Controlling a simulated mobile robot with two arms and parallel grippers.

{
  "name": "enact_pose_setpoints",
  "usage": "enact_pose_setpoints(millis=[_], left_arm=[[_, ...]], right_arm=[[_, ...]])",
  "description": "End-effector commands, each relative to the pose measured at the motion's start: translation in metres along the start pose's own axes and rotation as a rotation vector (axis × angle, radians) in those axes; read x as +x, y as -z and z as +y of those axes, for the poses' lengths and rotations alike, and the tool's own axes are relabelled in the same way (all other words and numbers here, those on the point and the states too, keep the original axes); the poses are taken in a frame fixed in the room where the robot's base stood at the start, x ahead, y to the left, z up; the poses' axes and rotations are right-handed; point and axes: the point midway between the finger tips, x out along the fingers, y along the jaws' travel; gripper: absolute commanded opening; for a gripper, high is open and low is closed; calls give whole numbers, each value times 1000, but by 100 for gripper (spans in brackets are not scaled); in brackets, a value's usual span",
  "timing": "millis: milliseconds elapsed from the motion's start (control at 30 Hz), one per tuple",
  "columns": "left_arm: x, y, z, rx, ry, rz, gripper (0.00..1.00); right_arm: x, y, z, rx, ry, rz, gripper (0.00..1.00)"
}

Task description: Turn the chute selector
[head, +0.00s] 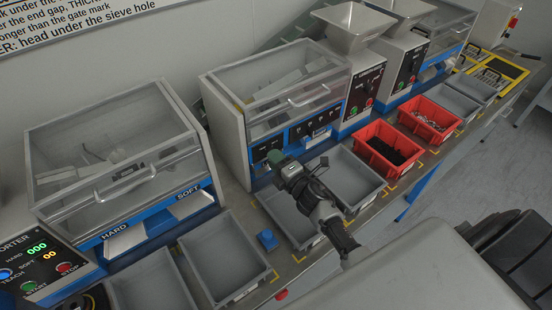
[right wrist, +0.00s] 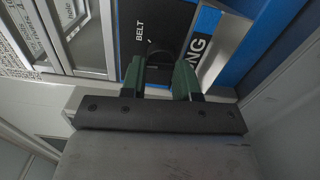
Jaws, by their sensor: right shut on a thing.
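My left gripper does not show.
Grey bins (head: 352,172) stand below the machine, with red bins (head: 388,139) farther right. Another machine with a clear cover (head: 125,165) and HARD and SOFT chutes stands at left. A small blue block (head: 267,240) is on the bench between grey bins.

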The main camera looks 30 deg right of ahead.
Motion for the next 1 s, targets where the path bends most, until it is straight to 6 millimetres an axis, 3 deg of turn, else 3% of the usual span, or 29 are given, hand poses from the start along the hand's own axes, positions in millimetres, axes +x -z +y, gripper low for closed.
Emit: enact_pose_setpoints(millis=[600, 1000], left_arm=[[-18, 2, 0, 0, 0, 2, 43], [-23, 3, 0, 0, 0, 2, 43]], right_arm=[[0, -1, 3, 560, 2, -1, 7], [0, -2, 3, 766, 2, -2, 7]])
